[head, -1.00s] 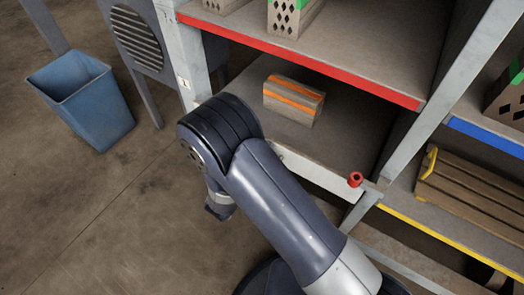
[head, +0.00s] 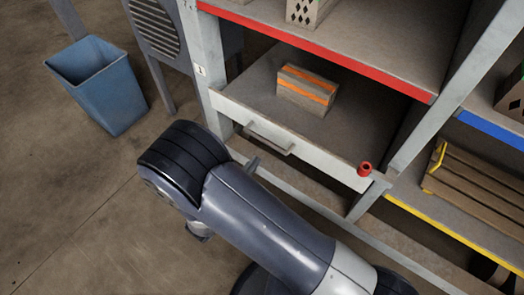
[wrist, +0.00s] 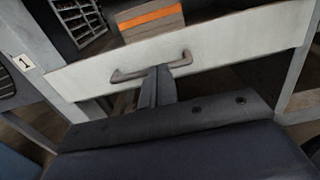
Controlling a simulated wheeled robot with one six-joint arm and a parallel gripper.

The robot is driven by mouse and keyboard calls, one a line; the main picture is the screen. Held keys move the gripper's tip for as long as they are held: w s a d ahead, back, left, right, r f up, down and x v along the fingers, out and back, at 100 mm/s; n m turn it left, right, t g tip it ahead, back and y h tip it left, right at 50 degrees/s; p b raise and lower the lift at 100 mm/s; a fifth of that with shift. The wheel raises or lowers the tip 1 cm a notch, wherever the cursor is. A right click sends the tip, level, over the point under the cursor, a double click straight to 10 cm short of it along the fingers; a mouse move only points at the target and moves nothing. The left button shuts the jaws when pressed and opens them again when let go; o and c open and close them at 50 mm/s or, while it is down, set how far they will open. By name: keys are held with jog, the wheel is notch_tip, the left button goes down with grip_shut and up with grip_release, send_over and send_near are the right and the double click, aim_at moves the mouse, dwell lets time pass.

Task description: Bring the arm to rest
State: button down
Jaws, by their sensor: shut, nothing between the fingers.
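My gripper (wrist: 155,88) is shut and empty in the wrist view, its fingers pointing at the grey bar handle (wrist: 150,70) of a white drawer front (wrist: 235,40). Whether the fingertips touch the handle cannot be told. In the head view my arm covers most of the gripper; a dark finger tip (head: 252,166) shows beyond the arm, below the handle (head: 268,138).
A blue bin (head: 100,85) stands on the floor at the left. The shelf unit has a red-edged shelf (head: 330,55) above, and a blue edge (head: 490,130) and a yellow edge (head: 455,235) at the right. A red ring-shaped piece (head: 365,169) sits at the drawer front's right end. Floor at lower left is clear.

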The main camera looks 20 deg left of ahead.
jog(key=shift+v, duration=0.9)
